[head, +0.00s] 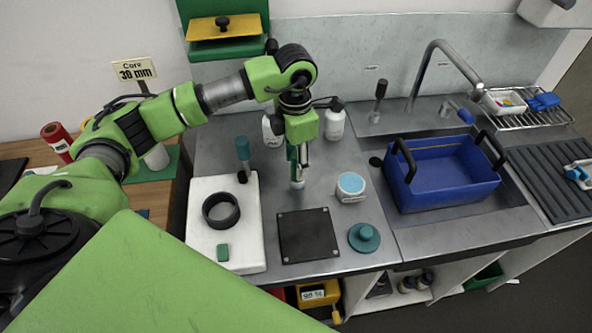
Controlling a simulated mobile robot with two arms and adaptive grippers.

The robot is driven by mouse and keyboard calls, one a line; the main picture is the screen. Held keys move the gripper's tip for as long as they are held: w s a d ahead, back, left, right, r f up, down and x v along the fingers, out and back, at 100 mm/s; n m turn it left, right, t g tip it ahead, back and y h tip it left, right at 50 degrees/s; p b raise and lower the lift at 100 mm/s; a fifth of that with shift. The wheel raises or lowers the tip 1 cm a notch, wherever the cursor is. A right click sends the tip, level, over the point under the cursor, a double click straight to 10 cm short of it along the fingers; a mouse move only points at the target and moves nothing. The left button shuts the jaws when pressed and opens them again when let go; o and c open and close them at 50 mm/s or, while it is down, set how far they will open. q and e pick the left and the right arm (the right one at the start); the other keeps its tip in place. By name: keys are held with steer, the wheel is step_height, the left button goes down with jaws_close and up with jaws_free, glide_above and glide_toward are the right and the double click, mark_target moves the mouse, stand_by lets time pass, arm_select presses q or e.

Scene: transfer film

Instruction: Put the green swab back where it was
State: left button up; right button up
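My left gripper (299,163) points down over the steel worktop, between the white board and the white jar. A slim piece with a teal-green upper part and a pale lower end (297,184) shows between its fingers; it looks like the green swab, held upright. The fingers hide much of it, and whether its lower end touches the worktop is unclear. A teal-handled tool (243,150) stands upright at the back of the white board (199,235). A black ring (221,210) and a small green block (222,252) lie on that board. My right gripper is not in view.
A black square plate (307,236), a blue-topped white jar (351,187) and a teal knobbed lid (364,237) are close by. White bottles (334,122) stand behind the gripper. A blue handled basket (450,172) sits in the sink at right.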

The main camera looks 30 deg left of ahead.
arm_select(q)
step_height(320, 180, up, 9)
steer(key=shift+f+b, duration=0.2)
steer(key=shift+b, duration=0.95)
